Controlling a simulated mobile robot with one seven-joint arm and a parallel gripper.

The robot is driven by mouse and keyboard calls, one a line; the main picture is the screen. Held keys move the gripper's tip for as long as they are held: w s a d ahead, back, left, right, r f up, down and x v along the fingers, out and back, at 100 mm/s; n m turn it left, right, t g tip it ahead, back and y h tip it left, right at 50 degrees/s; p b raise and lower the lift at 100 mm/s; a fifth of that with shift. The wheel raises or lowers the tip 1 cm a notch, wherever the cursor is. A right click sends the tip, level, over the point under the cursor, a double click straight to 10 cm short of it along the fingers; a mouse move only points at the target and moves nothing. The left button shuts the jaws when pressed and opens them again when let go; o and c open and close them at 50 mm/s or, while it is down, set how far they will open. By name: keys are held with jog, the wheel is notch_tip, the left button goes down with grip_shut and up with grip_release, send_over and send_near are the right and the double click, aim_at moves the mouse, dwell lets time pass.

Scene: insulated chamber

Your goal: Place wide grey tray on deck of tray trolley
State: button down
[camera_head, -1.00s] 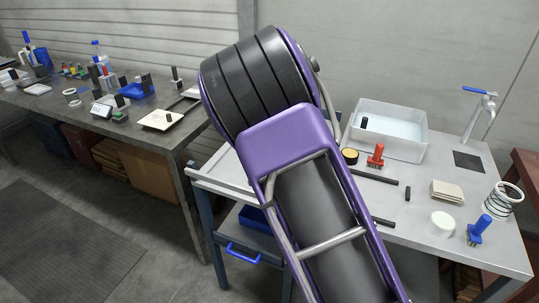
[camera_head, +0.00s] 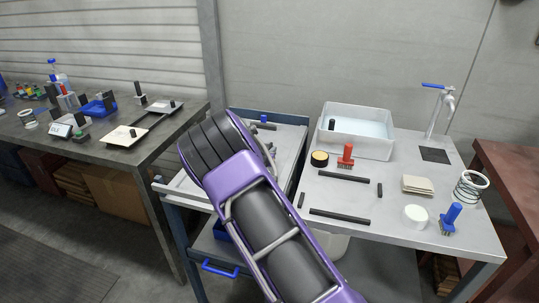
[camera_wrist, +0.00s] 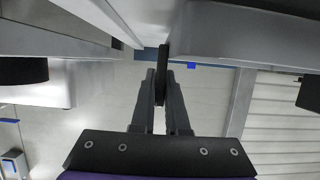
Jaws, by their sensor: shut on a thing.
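In the wrist view my gripper (camera_wrist: 162,88) is shut on a thin black upright part, which looks like the handle of the wide grey tray. A broad grey slab (camera_wrist: 240,35) beside that part seems to be the tray, but its outline is cut off. The tray trolley (camera_head: 165,190) stands between the two benches in the head view, with a blue frame and a pale grey deck. My arm hangs over the trolley and hides my gripper and part of the deck. I cannot tell whether the tray touches the deck.
The right bench (camera_head: 380,190) carries a white basin (camera_head: 358,148), a red brush (camera_head: 346,156), black bars, and a blue brush (camera_head: 451,217). The left bench (camera_head: 150,150) holds pale trays with black handles (camera_head: 125,136).

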jog(key=shift+f, duration=0.45)
jog(key=shift+f, duration=0.25)
jog(key=c, duration=0.9)
grip_release()
jog(key=shift+r, duration=0.35)
jog(key=v, duration=0.7)
jog(key=shift+s+f+p, duration=0.1)
jog(key=shift+s+p, duration=0.15)
jog(key=shift+p, duration=0.05)
